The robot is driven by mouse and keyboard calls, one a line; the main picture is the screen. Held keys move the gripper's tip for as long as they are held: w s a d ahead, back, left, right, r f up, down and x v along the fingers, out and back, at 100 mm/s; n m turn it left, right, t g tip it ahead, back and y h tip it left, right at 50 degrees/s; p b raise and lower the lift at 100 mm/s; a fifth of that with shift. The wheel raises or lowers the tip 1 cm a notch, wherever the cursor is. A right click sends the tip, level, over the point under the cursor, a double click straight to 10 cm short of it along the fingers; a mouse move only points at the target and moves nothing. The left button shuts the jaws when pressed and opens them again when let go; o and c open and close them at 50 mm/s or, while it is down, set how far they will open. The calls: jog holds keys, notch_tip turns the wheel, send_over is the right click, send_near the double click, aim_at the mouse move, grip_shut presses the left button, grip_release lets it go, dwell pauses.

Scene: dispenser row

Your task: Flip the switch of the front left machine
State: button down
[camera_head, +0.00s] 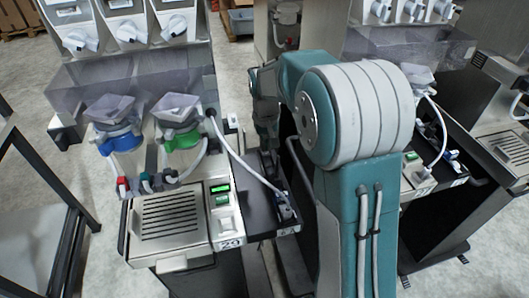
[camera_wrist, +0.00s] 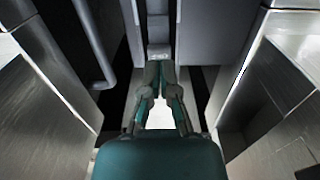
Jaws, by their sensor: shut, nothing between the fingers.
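The front left machine (camera_head: 168,216) stands left of my arm in the head view. It carries the label 29. Its narrow front panel has a lit green display (camera_head: 219,188) and a white switch (camera_head: 225,224) below it. I cannot tell the switch's position. My gripper (camera_head: 268,158) points down over the dark strip to the right of this machine, behind and to the right of the panel and apart from the switch. In the wrist view my gripper (camera_wrist: 159,68) has its fingertips together and empty. The switch cannot be made out there.
A dark tray (camera_head: 262,218) with a small blue and white part and a white hose lies along the machine's right side. Blue and green valves (camera_head: 180,137) sit behind its drip grate. Another machine (camera_head: 418,170) stands right of my arm. Metal walls (camera_wrist: 40,85) flank my gripper.

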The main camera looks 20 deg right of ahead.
aim_at(266, 154)
jog(key=shift+f, duration=1.05)
dwell(0.6)
jog(key=shift+r, duration=3.55)
jog(key=shift+s+r, duration=0.25)
jog(key=shift+r, duration=0.05)
jog(key=s+r+t, duration=0.3)
jog(key=s+r, duration=0.5)
jog(key=s, duration=0.4)
jog(key=s+f+t, duration=0.1)
jog(key=s+t, duration=0.1)
jog(key=s, duration=1.2)
jog(key=shift+s+t, duration=0.3)
jog(key=shift+s, duration=0.05)
